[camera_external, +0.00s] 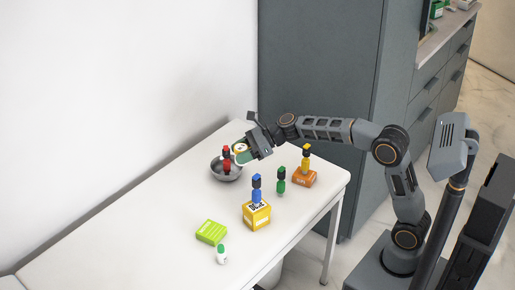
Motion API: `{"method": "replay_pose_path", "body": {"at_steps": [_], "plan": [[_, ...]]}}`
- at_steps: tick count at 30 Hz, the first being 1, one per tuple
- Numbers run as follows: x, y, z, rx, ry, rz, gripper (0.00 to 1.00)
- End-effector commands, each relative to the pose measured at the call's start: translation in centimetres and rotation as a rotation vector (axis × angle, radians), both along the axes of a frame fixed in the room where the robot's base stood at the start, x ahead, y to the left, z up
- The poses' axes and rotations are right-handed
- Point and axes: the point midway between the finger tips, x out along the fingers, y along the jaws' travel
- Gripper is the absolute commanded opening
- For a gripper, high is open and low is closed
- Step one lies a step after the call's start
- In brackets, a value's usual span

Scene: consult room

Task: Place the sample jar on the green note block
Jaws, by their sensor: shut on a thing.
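My gripper (243,152) is above the far part of the white table, beside and over the grey bowl. It is shut on a small round white thing with green and orange parts (239,147), which looks like the sample jar; the fingers hide part of it. The green note block (211,232) lies flat on the near left part of the table, well away from my gripper. Its visible top is bare.
The grey bowl (217,174) has a red-and-black piece (227,160) at it. A white bottle with green cap (221,255) stands close to the note block. A yellow box (257,217) bears a blue piece. A green piece (281,181) and an orange box (305,178) stand right.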

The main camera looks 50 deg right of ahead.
Motion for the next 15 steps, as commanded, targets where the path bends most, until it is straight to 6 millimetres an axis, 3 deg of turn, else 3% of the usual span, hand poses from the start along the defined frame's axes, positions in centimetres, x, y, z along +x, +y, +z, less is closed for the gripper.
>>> {"method": "replay_pose_path", "body": {"at_steps": [1, 3, 6, 12, 15], "plan": [[-1.7, 2.4, 0.6, -0.001, -0.006, 0.015, 0.24], [-4.0, 5.1, 1.2, 0.001, -0.004, 0.014, 0.24], [-7.6, 8.0, 0.5, 0.001, 0.002, -0.019, 0.24], [-12.4, 9.4, -2.8, 0.001, 0.007, -0.119, 0.24], [-13.7, 9.3, -3.8, 0.001, 0.006, -0.149, 0.24]]}}
